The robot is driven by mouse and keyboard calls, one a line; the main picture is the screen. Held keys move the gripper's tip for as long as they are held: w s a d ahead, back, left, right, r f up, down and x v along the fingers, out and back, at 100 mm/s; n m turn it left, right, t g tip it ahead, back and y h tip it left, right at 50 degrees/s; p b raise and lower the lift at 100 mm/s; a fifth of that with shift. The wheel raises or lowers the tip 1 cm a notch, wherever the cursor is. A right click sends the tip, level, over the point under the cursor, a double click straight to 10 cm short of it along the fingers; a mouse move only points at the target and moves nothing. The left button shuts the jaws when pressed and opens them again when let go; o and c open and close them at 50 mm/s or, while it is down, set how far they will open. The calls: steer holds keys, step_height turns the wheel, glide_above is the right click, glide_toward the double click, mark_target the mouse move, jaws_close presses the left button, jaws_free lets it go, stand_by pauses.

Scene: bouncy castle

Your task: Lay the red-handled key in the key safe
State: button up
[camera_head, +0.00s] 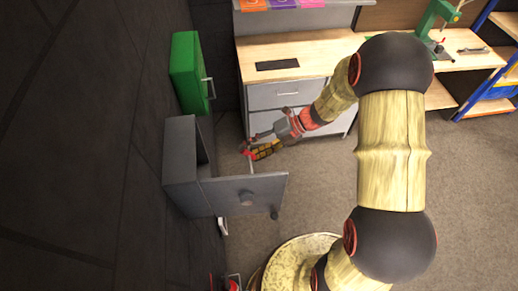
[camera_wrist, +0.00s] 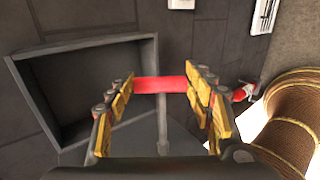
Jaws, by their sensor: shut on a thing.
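My gripper (camera_head: 258,150) is shut on the red-handled key. In the wrist view the key's red handle (camera_wrist: 160,85) spans between the yellow finger pads, and its grey shaft (camera_wrist: 162,130) points to the bottom of the picture. In the head view only a bit of the red handle (camera_head: 247,154) shows at the fingertips. The grey key safe (camera_head: 180,150) is on the dark wall, its door (camera_head: 258,186) swung out. Its open box (camera_wrist: 35,95) shows in the wrist view, left of the key. The key is outside the box, apart from it.
A green wall cabinet (camera_head: 186,70) hangs beyond the safe. A workbench with drawers (camera_head: 290,95) stands at the back, with a green press (camera_head: 432,20) on the bench to the right. A red object (camera_wrist: 243,92) is right of my fingers in the wrist view. Carpeted floor lies open below.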

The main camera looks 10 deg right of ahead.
steer(key=shift+w+a+f+b, duration=0.25)
steer(key=shift+a+b, duration=1.4)
steer(key=shift+a, duration=1.45)
steer(key=shift+w+a+f+b, duration=0.2)
steer(key=shift+a+b, duration=1.45)
steer(key=shift+a, duration=1.45)
steer(key=shift+w+a+f+b, duration=0.2)
steer(key=shift+a+b, duration=1.45)
steer(key=shift+a, duration=1.45)
steer(key=shift+w+d+f+b, duration=0.1)
steer(key=shift+f+b, duration=0.3)
steer(key=shift+f, duration=0.95)
steer(key=o, duration=1.3)
steer(key=v, duration=1.2)
